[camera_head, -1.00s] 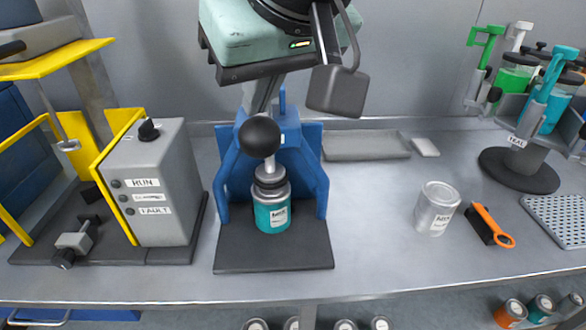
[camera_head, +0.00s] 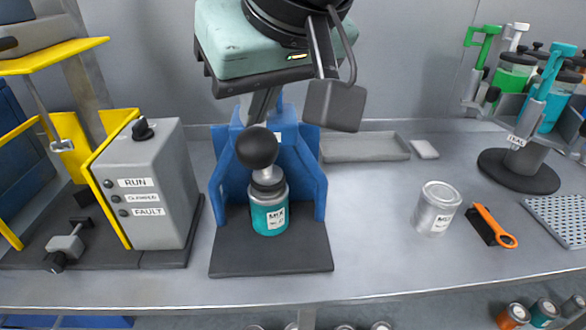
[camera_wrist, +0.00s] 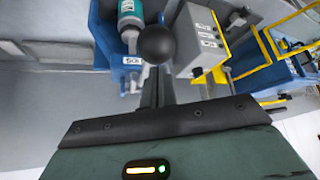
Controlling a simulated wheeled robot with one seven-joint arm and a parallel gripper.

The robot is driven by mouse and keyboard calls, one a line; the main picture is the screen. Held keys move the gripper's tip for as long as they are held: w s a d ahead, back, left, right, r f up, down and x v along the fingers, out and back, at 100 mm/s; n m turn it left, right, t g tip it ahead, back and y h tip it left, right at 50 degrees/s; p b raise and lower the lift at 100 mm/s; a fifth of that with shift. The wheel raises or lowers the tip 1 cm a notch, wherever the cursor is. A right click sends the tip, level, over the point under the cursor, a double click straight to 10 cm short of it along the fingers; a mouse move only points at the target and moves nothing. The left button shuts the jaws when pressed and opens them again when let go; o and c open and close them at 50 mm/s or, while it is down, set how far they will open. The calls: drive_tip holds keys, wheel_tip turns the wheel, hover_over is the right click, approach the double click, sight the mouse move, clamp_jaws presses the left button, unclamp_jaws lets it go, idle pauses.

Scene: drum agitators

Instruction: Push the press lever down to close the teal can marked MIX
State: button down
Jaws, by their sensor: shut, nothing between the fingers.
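The teal can marked MIX (camera_head: 269,217) stands upright in the blue press (camera_head: 308,185), on its dark base, with the press's dark ring and grey shaft over its top. The press lever ends in a black ball knob (camera_head: 256,146) above and in front of the can. In the wrist view the knob (camera_wrist: 157,45) is straight ahead of the fingers, with part of the teal can (camera_wrist: 130,14) beyond it. My gripper (camera_head: 259,112) is shut and empty, its fingers just above and behind the knob; they show narrow in the wrist view (camera_wrist: 158,75). Whether they touch the knob I cannot tell.
A grey control box (camera_head: 155,190) with yellow trim stands left of the press. A shallow grey tray (camera_head: 365,148) lies behind. The bench between press and silver can is clear.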

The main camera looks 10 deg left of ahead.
sight(258, 131)
drive_tip(key=shift+f, duration=0.45)
drive_tip(key=shift+s+f+b, duration=0.1)
drive_tip(key=shift+f+b, duration=0.85)
drive_tip(key=shift+b, duration=0.2)
drive_tip(key=shift+f, duration=0.1)
drive_tip(key=shift+f+b, duration=1)
drive_tip(key=shift+f+b, duration=0.95)
drive_tip(key=shift+f, duration=0.05)
drive_tip(key=shift+r, duration=0.1)
